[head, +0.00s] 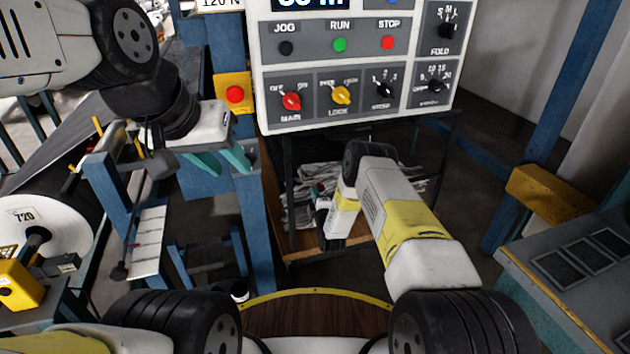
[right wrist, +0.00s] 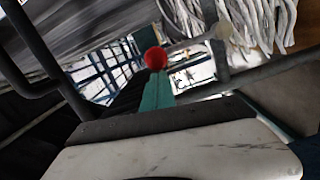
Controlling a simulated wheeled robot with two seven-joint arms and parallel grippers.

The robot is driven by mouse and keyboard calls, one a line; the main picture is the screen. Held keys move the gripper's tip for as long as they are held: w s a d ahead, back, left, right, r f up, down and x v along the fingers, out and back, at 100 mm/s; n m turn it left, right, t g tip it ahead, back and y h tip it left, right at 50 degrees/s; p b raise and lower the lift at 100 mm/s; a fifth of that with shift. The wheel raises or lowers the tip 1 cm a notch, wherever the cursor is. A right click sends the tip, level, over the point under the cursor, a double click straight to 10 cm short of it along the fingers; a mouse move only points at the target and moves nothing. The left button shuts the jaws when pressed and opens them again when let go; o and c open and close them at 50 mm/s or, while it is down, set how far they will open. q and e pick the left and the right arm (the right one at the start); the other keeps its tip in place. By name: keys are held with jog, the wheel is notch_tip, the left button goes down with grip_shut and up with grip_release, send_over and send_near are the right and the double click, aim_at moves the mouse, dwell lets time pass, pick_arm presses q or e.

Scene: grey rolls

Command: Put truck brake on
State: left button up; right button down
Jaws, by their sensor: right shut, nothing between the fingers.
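A low cart with a wooden deck (head: 290,243) and dark posts, loaded with pale paper strips, stands under the control panel; it looks like the truck. A red ball knob (right wrist: 155,58) shows in the right wrist view, just beyond my right fingertips; contact cannot be told. It may be the brake handle, but its lever is not clear. My right gripper (right wrist: 157,88) has its teal fingers together, with nothing between them. In the head view my right forearm mostly hides it. My left gripper (head: 222,160) is open and empty beside a blue post.
The control panel (head: 350,70) with buttons and knobs hangs above the cart. A red stop button on a yellow box (head: 235,94) is on the blue post. A white roll (head: 45,225) marked 720 is at left. A grey console (head: 580,265) stands at right.

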dwell(0.4)
jog(key=shift+w+d+r+m, duration=0.15)
jog(key=shift+w+d+m, duration=0.05)
jog(key=shift+d+m, duration=0.4)
jog(key=shift+w+d+r+m, duration=0.1)
jog(key=shift+w+d+m, duration=0.1)
jog(key=shift+d+m, duration=0.4)
jog(key=w+d+f+m, duration=0.1)
jog(key=d+f+m, duration=0.1)
jog(key=d+m, duration=0.3)
jog(key=w+d+f+m+g, duration=0.1)
jog(key=w+d+f+m, duration=0.1)
jog(key=d+m, duration=0.3)
jog(key=shift+d+f+y, duration=0.2)
jog(key=shift+f+y, duration=0.1)
jog(key=shift+f, duration=0.65)
